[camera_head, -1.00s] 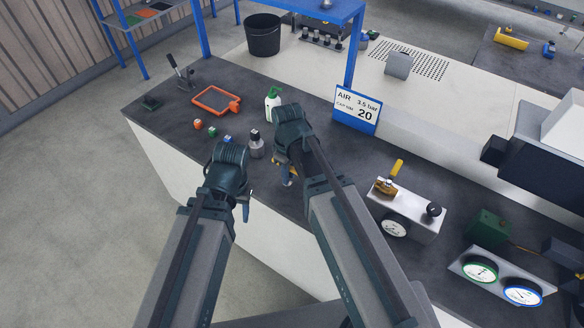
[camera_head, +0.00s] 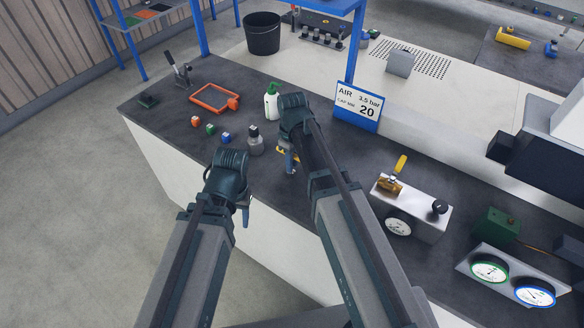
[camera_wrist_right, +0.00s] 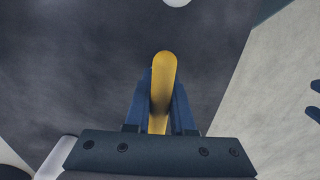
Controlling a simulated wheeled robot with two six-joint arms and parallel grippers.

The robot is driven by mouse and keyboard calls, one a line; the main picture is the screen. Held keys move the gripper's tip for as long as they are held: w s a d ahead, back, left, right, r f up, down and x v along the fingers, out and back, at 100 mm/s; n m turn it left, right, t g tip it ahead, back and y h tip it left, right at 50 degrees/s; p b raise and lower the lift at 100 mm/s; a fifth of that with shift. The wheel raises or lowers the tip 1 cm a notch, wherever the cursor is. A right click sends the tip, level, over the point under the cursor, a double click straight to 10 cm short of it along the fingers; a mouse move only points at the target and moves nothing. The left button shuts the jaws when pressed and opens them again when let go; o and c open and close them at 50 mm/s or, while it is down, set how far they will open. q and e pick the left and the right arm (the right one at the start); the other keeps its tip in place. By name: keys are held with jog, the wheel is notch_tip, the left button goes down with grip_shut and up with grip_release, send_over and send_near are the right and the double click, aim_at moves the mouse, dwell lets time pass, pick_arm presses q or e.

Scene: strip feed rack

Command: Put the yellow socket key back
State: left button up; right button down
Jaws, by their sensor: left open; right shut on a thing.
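The yellow socket key (camera_wrist_right: 164,80) is held between the blue fingers of my right gripper (camera_wrist_right: 163,105) in the right wrist view, with its rounded end pointing away. In the head view a small yellow part of the key (camera_head: 283,152) shows beside my right gripper (camera_head: 291,165), over the dark bench. The rest of the key is hidden behind the wrist. My left gripper (camera_head: 245,215) is open and empty at the bench's front edge, with its fingers largely hidden by the arm. I cannot tell which spot belongs to the key.
Small coloured cubes (camera_head: 210,129) and an orange frame (camera_head: 213,98) lie further left. A valve block (camera_head: 415,208) with a yellow lever and gauges (camera_head: 490,270) stand to the right.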

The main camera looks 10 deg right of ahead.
jog(key=shift+f, duration=0.15)
jog(key=c, duration=1.2)
grip_release()
jog(key=shift+f, duration=0.1)
jog(key=o, duration=0.4)
jog(key=shift+o, duration=0.2)
notch_tip(320, 180, up, 13)
jog(key=p, duration=1.2)
jog(key=shift+f, duration=0.2)
jog(key=s+a+m, duration=0.2)
jog(key=s+a, duration=0.1)
jog(key=s, duration=0.5)
jog(key=s+a+m+h, duration=0.1)
jog(key=s+a+m, duration=0.2)
jog(key=s, duration=0.5)
jog(key=shift+s+a, duration=0.2)
jog(key=shift+s, duration=0.1)
